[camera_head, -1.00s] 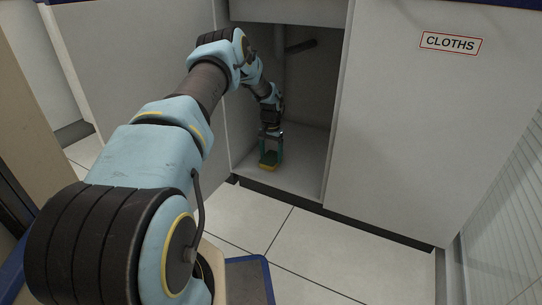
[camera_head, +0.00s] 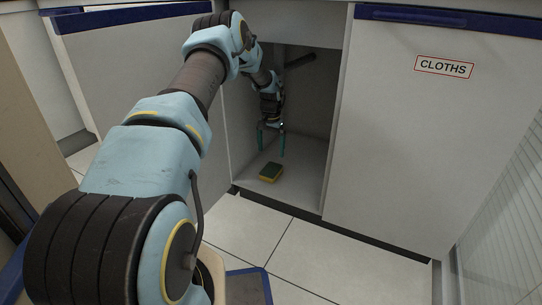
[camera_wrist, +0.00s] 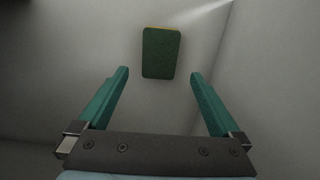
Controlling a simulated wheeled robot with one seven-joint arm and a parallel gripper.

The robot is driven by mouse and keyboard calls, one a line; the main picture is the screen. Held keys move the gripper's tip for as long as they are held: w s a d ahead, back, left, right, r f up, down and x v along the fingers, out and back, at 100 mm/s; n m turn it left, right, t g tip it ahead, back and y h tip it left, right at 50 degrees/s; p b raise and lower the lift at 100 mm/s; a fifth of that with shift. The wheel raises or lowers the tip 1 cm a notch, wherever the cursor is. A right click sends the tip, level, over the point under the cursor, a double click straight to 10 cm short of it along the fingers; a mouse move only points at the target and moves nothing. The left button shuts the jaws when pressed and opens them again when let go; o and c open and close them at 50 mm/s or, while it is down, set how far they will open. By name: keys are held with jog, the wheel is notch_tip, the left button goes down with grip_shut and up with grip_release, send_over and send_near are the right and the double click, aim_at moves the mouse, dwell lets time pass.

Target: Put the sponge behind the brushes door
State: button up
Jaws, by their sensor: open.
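The sponge (camera_head: 271,172), yellow with a dark green top, lies flat on the floor of an open cabinet (camera_head: 308,175), near its front. In the wrist view the sponge (camera_wrist: 161,52) shows its green face, beyond the fingertips and between their lines. My gripper (camera_head: 270,152) is inside the cabinet, above the sponge and apart from it. Its green fingers are spread and empty, as the wrist view (camera_wrist: 158,75) also shows. The open door (camera_head: 140,85) stands out at the left, partly behind my arm. No brushes label is visible on it.
A shut door labelled CLOTHS (camera_head: 443,67) is right of the opening. A dark pipe (camera_head: 300,60) crosses the upper back of the cabinet. A ribbed pale panel (camera_head: 510,190) stands at the far right.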

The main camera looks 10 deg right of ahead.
jog(key=s+a+r+n, duration=0.1)
jog(key=s+a+r, duration=0.2)
jog(key=r, duration=0.3)
jog(key=s+a+r, duration=0.3)
jog(key=s+r, duration=0.1)
jog(key=r, duration=0.1)
jog(key=s+a+r+n, duration=0.1)
jog(key=s+a+r, duration=0.2)
jog(key=s+a, duration=0.2)
jog(key=s+a+r+n+t, duration=0.1)
jog(key=s+a+r, duration=0.3)
jog(key=s, duration=0.8)
jog(key=s+a+r+n, duration=0.3)
jog(key=s+a, duration=0.3)
jog(key=s, duration=0.3)
jog(key=shift+s+a+r+t+p, duration=0.15)
jog(key=shift+a+r+t+p, duration=0.2)
jog(key=shift+a+r, duration=0.1)
notch_tip(320, 180, up, 44)
jog(key=p, duration=4.4)
